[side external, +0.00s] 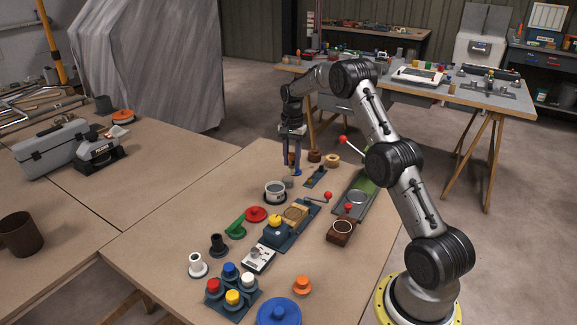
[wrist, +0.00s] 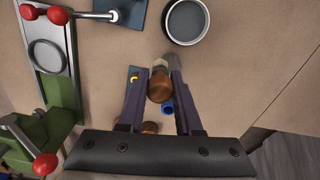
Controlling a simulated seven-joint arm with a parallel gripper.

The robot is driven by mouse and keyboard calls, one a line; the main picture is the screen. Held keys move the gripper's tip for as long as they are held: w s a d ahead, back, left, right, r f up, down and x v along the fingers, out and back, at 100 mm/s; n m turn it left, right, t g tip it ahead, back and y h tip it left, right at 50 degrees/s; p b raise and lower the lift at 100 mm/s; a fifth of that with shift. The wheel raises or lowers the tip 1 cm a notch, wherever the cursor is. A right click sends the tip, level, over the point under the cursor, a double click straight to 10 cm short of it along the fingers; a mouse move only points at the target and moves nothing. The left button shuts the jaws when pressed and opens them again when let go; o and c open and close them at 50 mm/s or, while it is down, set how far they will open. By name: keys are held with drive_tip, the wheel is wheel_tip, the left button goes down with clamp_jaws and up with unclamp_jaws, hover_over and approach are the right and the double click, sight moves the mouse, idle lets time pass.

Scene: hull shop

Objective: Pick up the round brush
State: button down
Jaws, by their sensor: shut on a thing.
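A round brown wooden piece with a pale top, which looks like the round brush (wrist: 160,88), sits between the two dark purple fingers of my gripper (wrist: 162,80) in the wrist view. The fingers are shut on it. In the side view my gripper (side external: 292,172) points straight down, low over the far part of the bench. The brush is small and partly hidden by the fingers there. I cannot tell whether its lower end touches the bench.
A round grey-lined tin (side external: 275,192) stands close by in front. A blue ring-like piece (wrist: 167,107) is near the fingers. A brown round piece (side external: 314,156) and a tan ring (side external: 332,160) stand to the right. A green-and-grey fixture (side external: 355,196) with red-knobbed levers lies further right.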

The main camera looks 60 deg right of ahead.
drive_tip(key=s+a+r, duration=0.6)
drive_tip(key=s, duration=0.3)
drive_tip(key=shift+s+r, duration=0.15)
idle(1.6)
drive_tip(key=t+h, duration=0.2)
drive_tip(key=t, duration=0.1)
hover_over(275, 189)
drive_tip(key=s, duration=0.2)
wheel_tip(275, 189, down, 3)
drive_tip(key=shift+w+a+f, duration=0.1)
drive_tip(key=shift+a+f, duration=0.05)
drive_tip(key=shift+f, duration=0.8)
drive_tip(key=shift+w+a+f, duration=0.1)
drive_tip(key=shift+a+f, duration=0.05)
drive_tip(key=shift+f, duration=0.8)
drive_tip(key=shift+a+f, duration=0.15)
drive_tip(key=shift+f, duration=0.8)
drive_tip(key=shift+f, duration=0.65)
wheel_tip(275, 189, up, 7)
idle(0.3)
